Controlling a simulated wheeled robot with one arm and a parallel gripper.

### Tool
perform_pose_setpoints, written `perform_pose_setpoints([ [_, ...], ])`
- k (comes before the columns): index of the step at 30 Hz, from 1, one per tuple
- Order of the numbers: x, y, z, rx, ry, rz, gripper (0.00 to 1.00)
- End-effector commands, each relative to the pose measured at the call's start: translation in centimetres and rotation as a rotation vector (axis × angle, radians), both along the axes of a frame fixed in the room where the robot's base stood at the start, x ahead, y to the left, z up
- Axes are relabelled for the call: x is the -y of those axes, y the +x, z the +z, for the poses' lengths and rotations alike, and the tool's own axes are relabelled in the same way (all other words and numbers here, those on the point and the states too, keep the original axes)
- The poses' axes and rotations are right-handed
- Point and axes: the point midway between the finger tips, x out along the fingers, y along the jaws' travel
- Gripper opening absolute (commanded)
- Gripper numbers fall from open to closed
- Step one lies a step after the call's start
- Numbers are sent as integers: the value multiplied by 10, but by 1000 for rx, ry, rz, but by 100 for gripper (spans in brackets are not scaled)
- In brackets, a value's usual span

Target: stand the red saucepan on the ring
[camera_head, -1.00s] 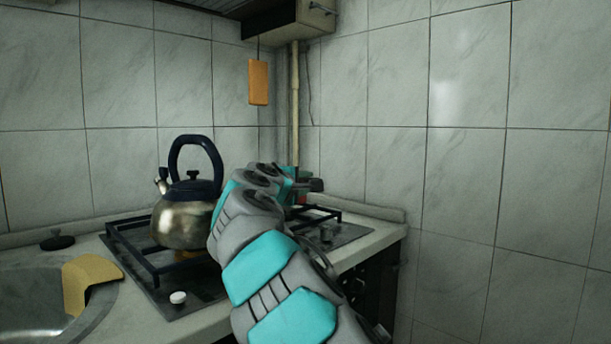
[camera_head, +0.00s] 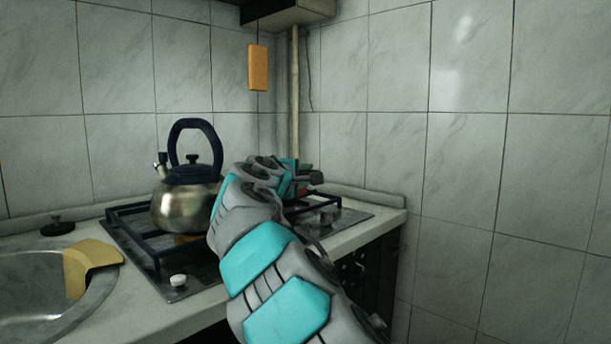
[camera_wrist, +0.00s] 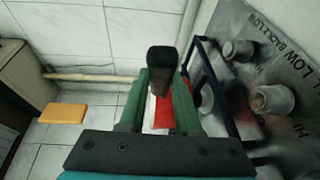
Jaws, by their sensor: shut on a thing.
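My gripper (camera_wrist: 160,105) has green fingers and is shut on the dark handle (camera_wrist: 162,72) of the red saucepan. A strip of the saucepan's red body (camera_wrist: 164,112) shows between and below the fingers; the rest is hidden. In the head view, my gripper (camera_head: 291,178) is over the right part of the hob, with the handle end pointing right. My arm hides most of the saucepan there. The right-hand pan support (camera_head: 325,199) is partly visible; the ring under it is hidden. I cannot tell whether the saucepan touches the support.
A steel kettle (camera_head: 184,205) with a dark handle stands on the left pan support, close to my arm. A sink (camera_head: 40,300) with a yellow cloth (camera_head: 88,262) is at left. An orange block (camera_head: 258,68) hangs on the wall.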

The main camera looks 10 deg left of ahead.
Motion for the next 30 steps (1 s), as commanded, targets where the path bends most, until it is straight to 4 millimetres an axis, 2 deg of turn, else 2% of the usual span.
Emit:
perform_pose_setpoints([
  [19, 0, 0, -9, 3, 0, 1, 0],
  [20, 0, 0, -9, 3, 0, 1, 33],
  [27, 0, 0, -10, 2, 0, 1, 60],
  [29, 0, 0, -10, 1, 0, 1, 67],
  [30, 0, 0, -10, 1, 0, 1, 67],
])
